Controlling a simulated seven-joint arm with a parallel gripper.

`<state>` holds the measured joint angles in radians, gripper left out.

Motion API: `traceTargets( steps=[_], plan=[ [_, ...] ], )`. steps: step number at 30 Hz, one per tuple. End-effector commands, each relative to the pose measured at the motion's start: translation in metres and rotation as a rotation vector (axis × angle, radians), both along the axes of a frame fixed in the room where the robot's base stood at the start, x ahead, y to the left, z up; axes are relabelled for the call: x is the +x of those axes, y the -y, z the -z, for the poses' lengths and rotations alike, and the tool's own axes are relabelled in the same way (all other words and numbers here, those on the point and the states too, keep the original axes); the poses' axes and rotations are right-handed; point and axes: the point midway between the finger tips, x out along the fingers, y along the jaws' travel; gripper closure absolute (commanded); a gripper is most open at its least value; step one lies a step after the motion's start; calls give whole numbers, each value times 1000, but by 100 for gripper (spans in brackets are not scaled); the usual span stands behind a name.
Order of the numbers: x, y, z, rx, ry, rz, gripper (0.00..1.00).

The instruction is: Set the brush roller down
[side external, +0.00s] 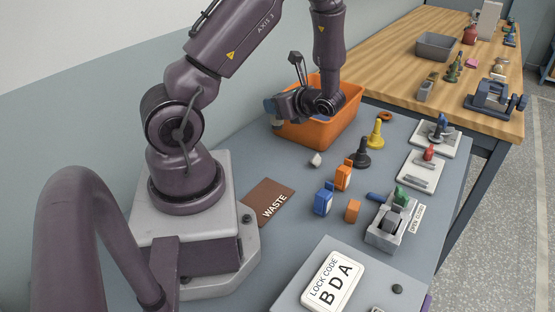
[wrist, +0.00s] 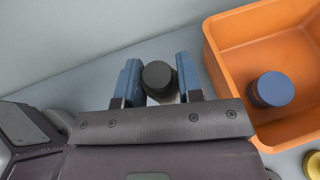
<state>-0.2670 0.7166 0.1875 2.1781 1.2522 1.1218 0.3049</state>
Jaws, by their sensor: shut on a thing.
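My gripper (wrist: 160,80) is shut on the brush roller, which shows in the wrist view as a dark round end (wrist: 159,77) between the two blue fingers. A paler part shows just below that end. In the side view my gripper (side external: 272,108) is at the left edge of the orange bin, pointing left, and a small pale part of the roller (side external: 277,123) shows under the fingers. The roller is outside the bin, beside its wall. I cannot tell whether its lower end touches the table.
The orange bin (side external: 318,138) stands close on the right; a blue round piece (wrist: 272,89) lies inside it. A brown WASTE mat (side external: 269,203), a small whitish piece (side external: 316,159), black (side external: 361,153) and yellow (side external: 375,134) pieces stand nearer. Table left of the bin looks clear.

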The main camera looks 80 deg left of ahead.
Motion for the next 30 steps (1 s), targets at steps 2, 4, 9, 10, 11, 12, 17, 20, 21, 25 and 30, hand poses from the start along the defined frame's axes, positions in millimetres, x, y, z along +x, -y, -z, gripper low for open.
traceTargets(
  steps=[2,4,9,10,11,12,17,20,21,25,30],
  plan=[
    [0,0,12,0,-4,-1,90],
    [0,0,19,0,-3,0,90],
    [-1,0,46,-1,-4,-2,90],
    [-1,0,51,-2,-4,-3,90],
    [-1,0,55,0,-2,-2,90],
    [0,0,60,-1,-3,-1,90],
    [0,0,76,-1,-1,-1,90],
    [-1,0,91,0,-2,-2,90],
    [0,0,96,0,-2,-3,90],
    [0,0,104,0,0,-1,90],
    [0,0,103,1,1,-2,90]
  ],
)
